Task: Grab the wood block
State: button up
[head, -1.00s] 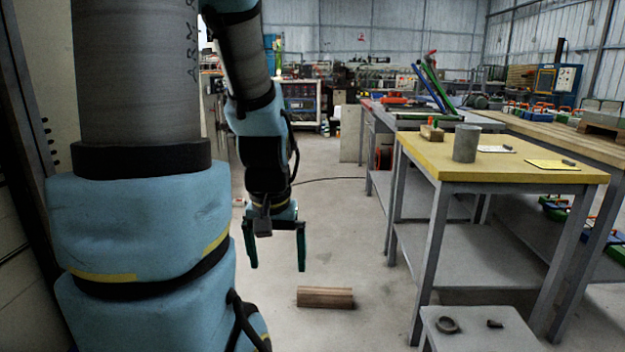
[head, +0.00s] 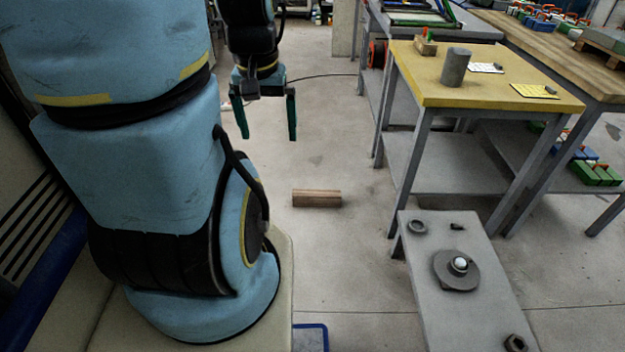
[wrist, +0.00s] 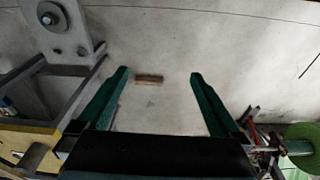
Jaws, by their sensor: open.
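The wood block (head: 317,198) lies on its long side on the concrete floor, brown with a lighter top. My gripper (head: 267,138) hangs fingers down above the floor, up and to the left of the block in the head view. Its two green fingers are spread wide with nothing between them. In the wrist view the wood block (wrist: 149,79) shows small, well beyond the fingertips and between the two fingers of my gripper (wrist: 159,72), closer to the left one. The block is not touched, and nothing covers it.
A low grey bench (head: 427,267) with metal parts stands right of the block. A yellow-topped table (head: 431,88) with a grey cylinder (head: 455,67) stands behind it. A blue-edged item (head: 310,338) shows at the bottom. The floor around the block is clear.

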aim_at(316, 198)
jog(key=i+j+u, duration=0.2)
jog(key=i, duration=0.4)
jog(key=i+j+u, duration=0.2)
jog(key=i, duration=0.4)
jog(key=i+j+u, duration=0.2)
jog(key=i, duration=0.4)
